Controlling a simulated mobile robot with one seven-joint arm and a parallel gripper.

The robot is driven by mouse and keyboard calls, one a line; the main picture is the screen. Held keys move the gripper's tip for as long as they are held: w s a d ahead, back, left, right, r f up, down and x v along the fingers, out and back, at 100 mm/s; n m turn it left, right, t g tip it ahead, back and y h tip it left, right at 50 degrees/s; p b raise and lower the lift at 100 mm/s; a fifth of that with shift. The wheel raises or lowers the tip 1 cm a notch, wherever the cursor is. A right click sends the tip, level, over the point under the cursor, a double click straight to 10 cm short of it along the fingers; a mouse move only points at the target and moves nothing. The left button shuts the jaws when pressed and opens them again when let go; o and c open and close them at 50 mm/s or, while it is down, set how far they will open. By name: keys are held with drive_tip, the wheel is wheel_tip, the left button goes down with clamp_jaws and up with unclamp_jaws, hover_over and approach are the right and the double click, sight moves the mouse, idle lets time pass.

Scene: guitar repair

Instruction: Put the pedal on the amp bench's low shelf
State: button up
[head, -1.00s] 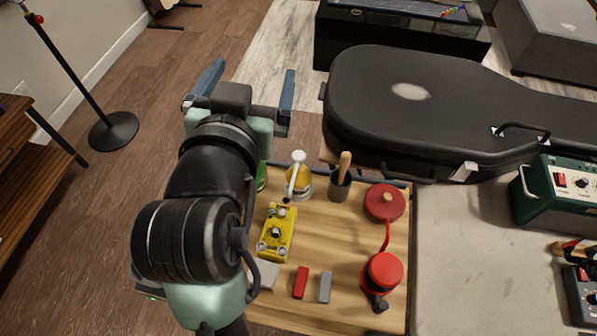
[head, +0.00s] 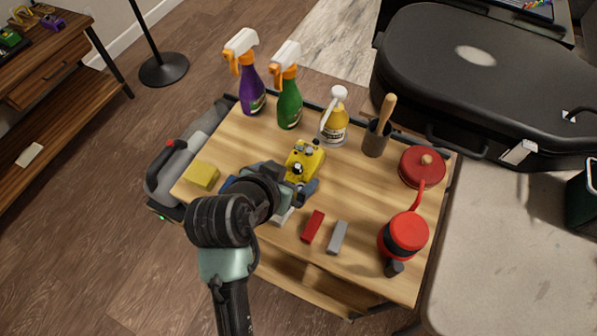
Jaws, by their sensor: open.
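The yellow pedal (head: 305,158), with dark knobs on it, lies on the wooden top of a cart (head: 350,187) among cleaning supplies. My gripper (head: 270,182) is open, low over the cart top, just below and left of the pedal in the picture. One blue finger shows at its left and one at its right, close to the pedal's lower end. Whether the right finger touches the pedal I cannot tell. A wooden bench (head: 45,62) at the upper left has a low shelf (head: 50,122) with a pale card on it; I cannot tell if it is the amp bench.
Purple (head: 250,90) and green (head: 289,103) spray bottles, a yellow bottle (head: 335,128) and a dark cup (head: 375,140) stand along the cart's back. A yellow sponge (head: 202,176), red block (head: 313,226) and grey block (head: 338,238) lie near my gripper. Floor between cart and bench is mostly clear.

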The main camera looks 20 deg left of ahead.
sight(296, 172)
drive_tip(key=b+x, duration=0.1)
drive_tip(key=x, duration=0.4)
drive_tip(key=shift+w+f, duration=0.1)
drive_tip(key=shift+f, duration=0.05)
clamp_jaws()
idle(0.4)
